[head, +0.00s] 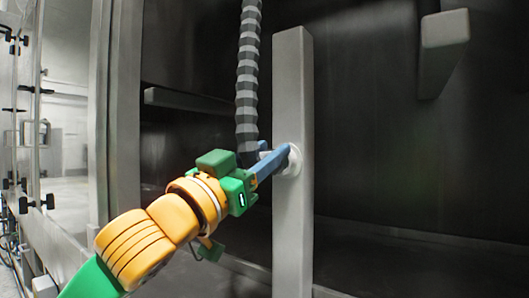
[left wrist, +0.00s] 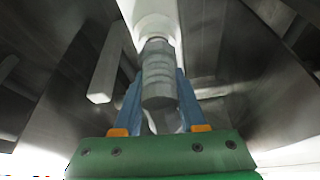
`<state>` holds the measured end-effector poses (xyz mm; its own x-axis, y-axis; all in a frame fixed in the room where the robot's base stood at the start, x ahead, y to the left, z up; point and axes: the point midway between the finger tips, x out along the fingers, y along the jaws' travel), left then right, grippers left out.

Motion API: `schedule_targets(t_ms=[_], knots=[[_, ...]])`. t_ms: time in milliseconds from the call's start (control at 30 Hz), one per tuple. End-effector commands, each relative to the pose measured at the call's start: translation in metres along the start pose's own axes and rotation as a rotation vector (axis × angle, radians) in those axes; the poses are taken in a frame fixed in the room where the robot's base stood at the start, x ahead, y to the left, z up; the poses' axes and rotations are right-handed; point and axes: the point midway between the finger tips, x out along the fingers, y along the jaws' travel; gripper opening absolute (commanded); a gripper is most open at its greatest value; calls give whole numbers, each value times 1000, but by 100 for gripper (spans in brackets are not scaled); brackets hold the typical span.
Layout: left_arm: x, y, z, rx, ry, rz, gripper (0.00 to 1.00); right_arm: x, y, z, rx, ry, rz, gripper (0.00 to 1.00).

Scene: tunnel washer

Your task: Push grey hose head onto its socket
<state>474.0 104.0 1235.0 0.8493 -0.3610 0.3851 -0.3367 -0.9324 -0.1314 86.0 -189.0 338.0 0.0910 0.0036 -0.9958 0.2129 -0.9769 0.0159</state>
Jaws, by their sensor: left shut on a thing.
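The grey ribbed hose (head: 248,80) hangs from the top of the head view down to my left gripper (head: 279,160). The gripper's blue fingers are shut on the hose head, which is mostly hidden behind them there. In the left wrist view the grey hose head (left wrist: 158,75) sits between the two fingers of the left gripper (left wrist: 160,78). The white round socket (head: 295,160) is on the side of a grey post, right at the fingertips. It also shows in the left wrist view (left wrist: 150,22), in line with the hose head. I cannot tell how deep the head sits. My right gripper is not in view.
The upright grey post (head: 293,225) stands in front of a dark metal chamber. A grey beam (head: 445,45) juts out at the upper right, and a horizontal bar (head: 190,101) runs behind the hose. A framed opening with black knobs (head: 36,89) is at the left.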

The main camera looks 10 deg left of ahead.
Motion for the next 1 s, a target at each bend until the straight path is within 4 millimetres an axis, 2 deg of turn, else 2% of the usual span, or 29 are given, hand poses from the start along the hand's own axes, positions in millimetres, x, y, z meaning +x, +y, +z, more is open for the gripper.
schedule_targets(t_ms=[433,467,567,1000], knots=[[2,0,0,0,1,0,0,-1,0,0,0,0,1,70],[2,0,0,0,1,0,49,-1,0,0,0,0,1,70],[2,0,1,0,0,0,76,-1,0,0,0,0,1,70],[2,0,1,0,0,0,76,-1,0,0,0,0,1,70]])
